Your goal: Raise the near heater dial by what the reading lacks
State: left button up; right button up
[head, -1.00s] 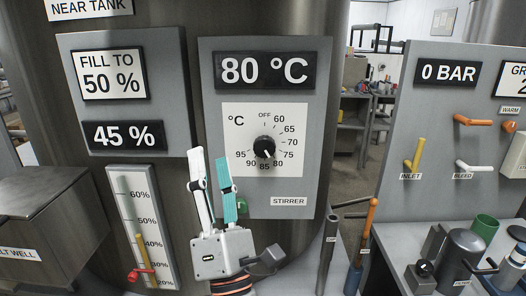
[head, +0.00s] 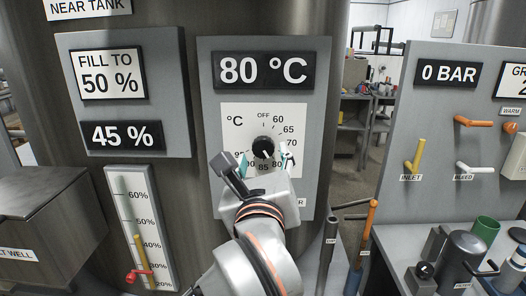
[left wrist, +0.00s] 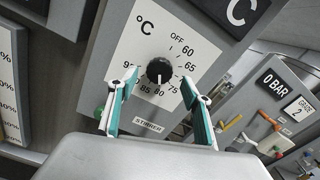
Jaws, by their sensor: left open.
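The round black heater dial (head: 263,147) sits on a white °C plate (head: 236,140) marked OFF and 60 to 95. It also shows in the left wrist view (left wrist: 159,70), its white pointer line towards 80. The display (head: 263,71) above reads 80 °C. My left gripper (head: 265,159) is open in front of the plate. In the left wrist view its teal-padded fingers (left wrist: 159,79) stand one on each side of the dial, with a gap to it on both sides. In the head view the gripper hides part of the lower scale. My right gripper is not in view.
Left of the heater panel, a sign (head: 109,74) says FILL TO 50 % and a display (head: 122,135) reads 45 %. A level gauge (head: 144,227) stands below. On the right, a panel with a 0 BAR display (head: 447,73) carries valve handles above a cluttered bench.

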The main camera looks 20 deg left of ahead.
aim_at(263, 150)
pick_arm(q)
jog(key=shift+x, duration=2.05)
jog(key=c, duration=1.1)
jog(key=m+p, duration=0.2)
jog(key=m, duration=0.1)
jog(key=shift+r, duration=0.15)
jog(key=shift+m+p, duration=1.5)
jog(key=shift+p, duration=0.2)
jog(key=shift+f, duration=0.2)
